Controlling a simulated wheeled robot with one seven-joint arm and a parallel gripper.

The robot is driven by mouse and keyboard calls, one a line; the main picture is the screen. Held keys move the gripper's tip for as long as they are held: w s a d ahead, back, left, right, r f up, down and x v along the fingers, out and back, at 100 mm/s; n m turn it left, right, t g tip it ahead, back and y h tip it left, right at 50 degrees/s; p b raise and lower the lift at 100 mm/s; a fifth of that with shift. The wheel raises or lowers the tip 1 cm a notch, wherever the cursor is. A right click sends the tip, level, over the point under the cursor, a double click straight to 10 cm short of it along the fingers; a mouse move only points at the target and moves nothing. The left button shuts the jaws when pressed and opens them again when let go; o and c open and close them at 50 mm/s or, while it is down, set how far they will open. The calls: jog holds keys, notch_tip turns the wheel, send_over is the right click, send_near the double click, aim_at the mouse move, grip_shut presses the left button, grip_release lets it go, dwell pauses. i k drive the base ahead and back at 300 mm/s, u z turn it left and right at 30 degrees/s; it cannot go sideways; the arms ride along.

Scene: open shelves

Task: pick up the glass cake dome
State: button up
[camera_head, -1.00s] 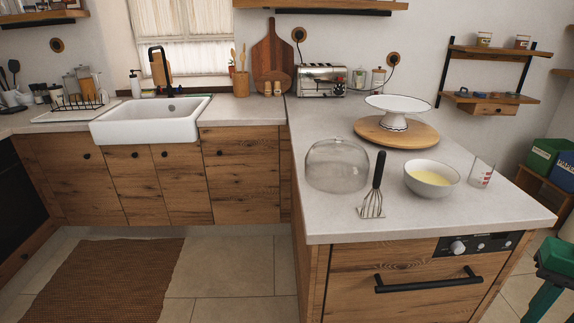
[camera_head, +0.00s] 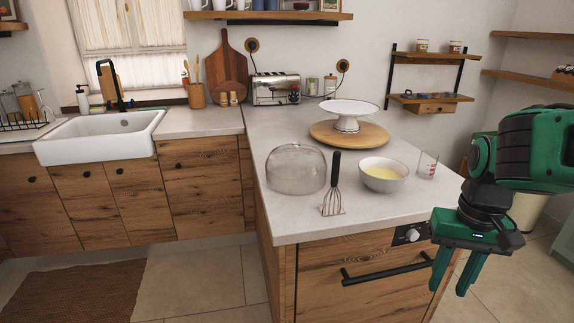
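The glass cake dome (camera_head: 296,170) is clear and rounded. It sits on the pale countertop near its left edge, left of the whisk-like masher. My gripper (camera_head: 454,285) is at the lower right, in front of the counter and well apart from the dome. Its two green fingers point down and are spread, with nothing between them.
A masher with a black handle (camera_head: 336,172) and a bowl of yellow liquid (camera_head: 382,176) stand right of the dome. A measuring glass (camera_head: 428,163) is further right. Behind are a white cake stand (camera_head: 347,110) on a round wooden board (camera_head: 322,136) and a toaster (camera_head: 276,90).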

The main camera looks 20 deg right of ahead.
aim_at(296, 167)
jog(key=i, duration=0.95)
jog(key=z, duration=0.1)
